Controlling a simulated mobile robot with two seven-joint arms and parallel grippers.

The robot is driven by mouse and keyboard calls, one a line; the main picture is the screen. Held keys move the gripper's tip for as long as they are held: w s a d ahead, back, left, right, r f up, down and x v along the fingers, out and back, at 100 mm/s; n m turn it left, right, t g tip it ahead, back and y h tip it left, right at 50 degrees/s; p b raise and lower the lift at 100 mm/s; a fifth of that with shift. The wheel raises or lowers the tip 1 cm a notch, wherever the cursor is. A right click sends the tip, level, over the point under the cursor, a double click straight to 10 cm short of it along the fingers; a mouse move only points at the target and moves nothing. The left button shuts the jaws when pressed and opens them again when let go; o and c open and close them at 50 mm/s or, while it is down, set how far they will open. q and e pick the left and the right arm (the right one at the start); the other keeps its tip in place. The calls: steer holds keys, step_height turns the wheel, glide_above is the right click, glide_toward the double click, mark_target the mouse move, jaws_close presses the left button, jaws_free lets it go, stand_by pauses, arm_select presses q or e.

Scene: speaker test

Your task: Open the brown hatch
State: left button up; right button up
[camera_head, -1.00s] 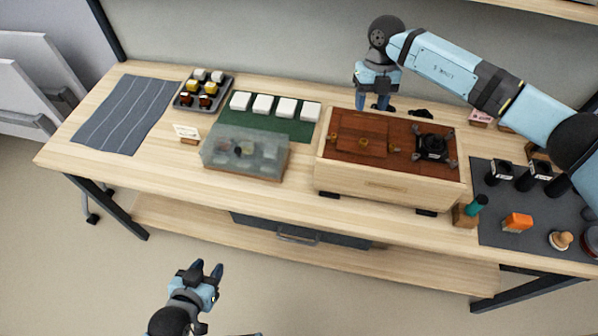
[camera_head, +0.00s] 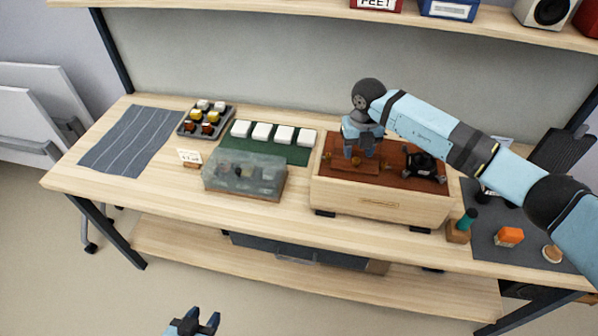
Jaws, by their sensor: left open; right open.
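The brown hatch (camera_head: 349,168) is a reddish-brown wooden panel in the top of a pale wooden box (camera_head: 345,198) on the table. It looks closed, lying flat, with a small brass knob on it. My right gripper (camera_head: 360,153) is open and points down over the hatch, close to the knob. The gripper hides the back part of the hatch, and I cannot tell whether the fingers touch it. My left gripper (camera_head: 203,322) is open and empty, low in front of the table at the bottom edge of the view.
A black fixture (camera_head: 424,165) sits on the box top, right of the hatch. A clear-covered case (camera_head: 245,174) stands left of the box, with white blocks on a green mat (camera_head: 273,156) behind. A teal-topped item (camera_head: 468,220) and an orange block (camera_head: 508,236) are at right. A shelf (camera_head: 320,22) hangs above.

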step_height(320, 180, up, 10)
steer(key=b, duration=0.2)
arm_select(q)
steer(key=shift+a+f+p, duration=0.4)
steer(key=shift+a+p, duration=0.1)
steer(key=shift+p, duration=0.3)
arm_select(e)
steer(key=s+a+f+g+y, duration=0.1)
steer(key=s+a+f+y, duration=0.2)
steer(key=s+a+y, duration=0.2)
steer(key=s+a+f+n+g+y, duration=0.1)
steer(key=s+a+y, duration=0.3)
steer(key=a, duration=0.7)
steer(key=shift+s+f+n+g+y, duration=0.35)
steer(key=shift+s+f, duration=0.3)
steer(key=shift+f, duration=0.25)
